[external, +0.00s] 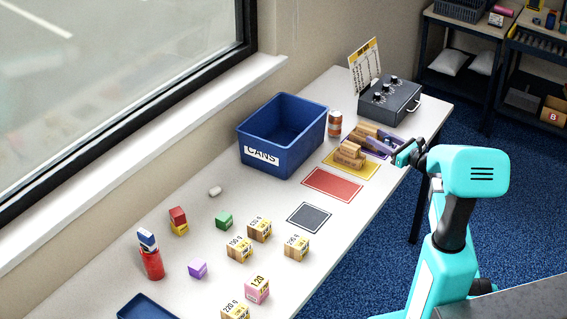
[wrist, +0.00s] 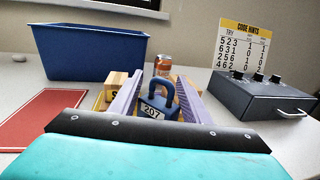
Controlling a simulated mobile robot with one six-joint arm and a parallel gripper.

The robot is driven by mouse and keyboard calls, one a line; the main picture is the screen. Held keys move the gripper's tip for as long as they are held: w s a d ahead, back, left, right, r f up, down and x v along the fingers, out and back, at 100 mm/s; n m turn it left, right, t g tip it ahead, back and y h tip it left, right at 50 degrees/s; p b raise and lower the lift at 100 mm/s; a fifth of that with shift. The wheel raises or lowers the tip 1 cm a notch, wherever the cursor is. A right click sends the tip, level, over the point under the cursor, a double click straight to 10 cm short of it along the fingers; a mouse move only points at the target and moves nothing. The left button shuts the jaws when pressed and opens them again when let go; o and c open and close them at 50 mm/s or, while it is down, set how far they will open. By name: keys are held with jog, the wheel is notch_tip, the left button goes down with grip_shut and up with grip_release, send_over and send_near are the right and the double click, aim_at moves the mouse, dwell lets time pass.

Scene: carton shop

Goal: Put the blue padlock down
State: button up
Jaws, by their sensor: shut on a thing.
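The blue padlock (wrist: 158,112) is upright in the wrist view, shackle up, with a white label reading 207. It is between the two long purple fingers of my gripper (wrist: 160,80), which is shut on it. I cannot tell whether its base touches anything. In the external view my gripper (external: 403,154) is at the table's right edge, beside the yellow mat (external: 340,171). I cannot make out the padlock there.
Wooden blocks (external: 349,154) sit on the yellow mat. A can (external: 335,123), the blue CANS bin (external: 256,155) and a dark box with dials (external: 390,100) stand near. The red mat (external: 333,185) and dark mat (external: 309,215) are bare. Several small boxes stand at the front.

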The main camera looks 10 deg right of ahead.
jog(key=shift+f, duration=2)
jog(key=shift+f+b, duration=0.4)
jog(key=shift+f, duration=0.1)
jog(key=o, duration=1.3)
jog(key=shift+r, duration=0.2)
